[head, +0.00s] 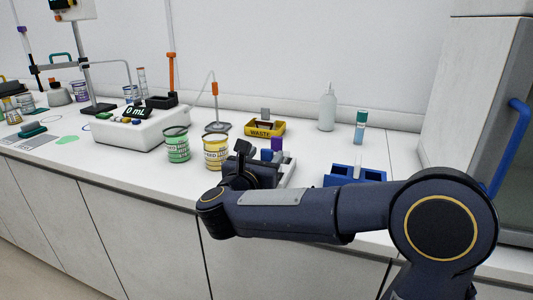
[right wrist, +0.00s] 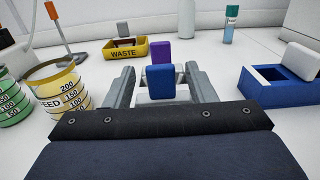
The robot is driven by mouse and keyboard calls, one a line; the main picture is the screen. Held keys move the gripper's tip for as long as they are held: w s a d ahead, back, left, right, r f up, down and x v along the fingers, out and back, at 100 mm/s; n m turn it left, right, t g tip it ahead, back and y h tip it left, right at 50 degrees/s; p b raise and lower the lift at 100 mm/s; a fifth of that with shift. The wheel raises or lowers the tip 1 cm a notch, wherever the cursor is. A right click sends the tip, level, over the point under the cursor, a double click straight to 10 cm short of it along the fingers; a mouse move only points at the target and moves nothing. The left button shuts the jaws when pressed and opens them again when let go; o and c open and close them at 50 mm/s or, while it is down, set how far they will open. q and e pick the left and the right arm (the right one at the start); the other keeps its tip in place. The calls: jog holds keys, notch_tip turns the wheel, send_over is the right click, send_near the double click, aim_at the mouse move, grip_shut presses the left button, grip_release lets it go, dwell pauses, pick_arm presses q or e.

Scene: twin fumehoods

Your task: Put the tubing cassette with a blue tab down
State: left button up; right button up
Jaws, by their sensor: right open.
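The blue tab (right wrist: 161,84) of a tubing cassette stands upright between the spread fingers of my right gripper (right wrist: 161,82), with a gap on each side. In the head view the blue tab (head: 266,155) shows just beyond the gripper. The cassette's body is mostly hidden; I cannot tell exactly what it rests on. A purple tab (right wrist: 161,52) stands right behind the blue one and also shows in the head view (head: 277,143). In the head view my right gripper (head: 250,160) is low over the counter and its fingertips are largely hidden. My left gripper is out of view.
A yellow WASTE tray (head: 265,131) holding a grey-tabbed piece stands behind. Green (head: 177,147) and yellow (head: 215,150) graduated cups stand left. A blue holder (head: 342,180) with a white tab, a teal-capped vial (head: 359,128) and a bottle (head: 327,110) are right. A white pump (head: 140,130) is farther left.

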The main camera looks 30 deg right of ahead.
jog(key=shift+n, duration=0.3)
jog(key=v, duration=0.9)
jog(key=shift+s+a+r+b, duration=0.1)
jog(key=shift+a+r+b, duration=0.05)
jog(key=shift+a+b, duration=0.2)
jog(key=s+a+f+m+g+y, duration=0.2)
jog(key=s+f+m+g+y, duration=0.4)
jog(key=s+f+m+y, duration=1.1)
jog(key=s+f+m, duration=0.3)
jog(key=s+m, duration=0.1)
jog(key=m, duration=0.7)
jog(key=shift+s+a, duration=0.3)
jog(key=shift+s, duration=0.1)
